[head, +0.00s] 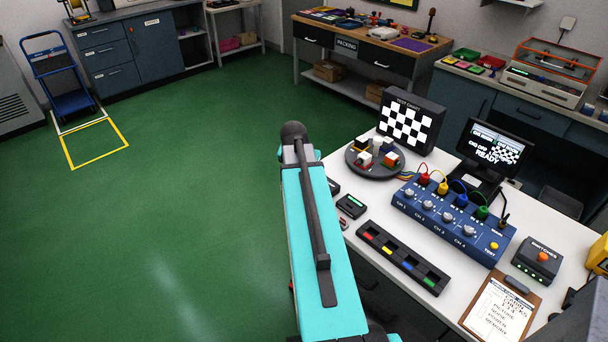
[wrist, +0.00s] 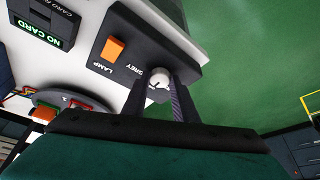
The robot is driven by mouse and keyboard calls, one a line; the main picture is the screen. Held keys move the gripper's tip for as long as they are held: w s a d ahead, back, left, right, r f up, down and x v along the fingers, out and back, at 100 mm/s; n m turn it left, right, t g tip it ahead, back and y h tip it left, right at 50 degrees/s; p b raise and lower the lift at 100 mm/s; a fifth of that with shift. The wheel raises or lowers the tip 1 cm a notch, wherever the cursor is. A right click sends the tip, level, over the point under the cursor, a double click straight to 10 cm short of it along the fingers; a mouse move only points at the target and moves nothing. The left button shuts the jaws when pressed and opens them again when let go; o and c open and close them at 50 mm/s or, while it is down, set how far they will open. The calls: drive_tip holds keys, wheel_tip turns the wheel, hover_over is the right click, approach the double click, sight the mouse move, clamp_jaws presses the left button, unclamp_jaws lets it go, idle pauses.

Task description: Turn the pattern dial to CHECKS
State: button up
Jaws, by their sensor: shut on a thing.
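In the wrist view the pattern dial (wrist: 158,77) is a small pale round knob on a dark box (wrist: 190,62). The word GREY is printed beside it; where its pointer mark stands is too small to tell. My gripper (wrist: 158,84) has one finger on each side of the knob and is shut on it. In the head view my arm hides the dial and gripper. The TEST CHART screen (head: 408,122) shows a black-and-white checkerboard. The monitor (head: 492,148) shows a small checkerboard and the word READY.
An orange LAMP switch (wrist: 113,48) sits beside the dial. A NO CARD reader (wrist: 43,24) stands close by. A turntable with small blocks (head: 360,168), a blue channel box (head: 450,220), a slotted dark tray (head: 402,258) and a clipboard (head: 500,308) crowd the bench. Green floor lies open at left.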

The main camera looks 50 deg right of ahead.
idle(0.3)
drive_tip(key=o, duration=1)
drive_tip(key=shift+o, duration=0.2)
drive_tip(key=shift+r, duration=0.1)
drive_tip(key=b+v, duration=0.2)
drive_tip(key=v, duration=1.1)
drive_tip(key=shift+r+b, duration=0.3)
drive_tip(key=shift+b, duration=0.1)
drive_tip(key=shift+s+a, duration=0.1)
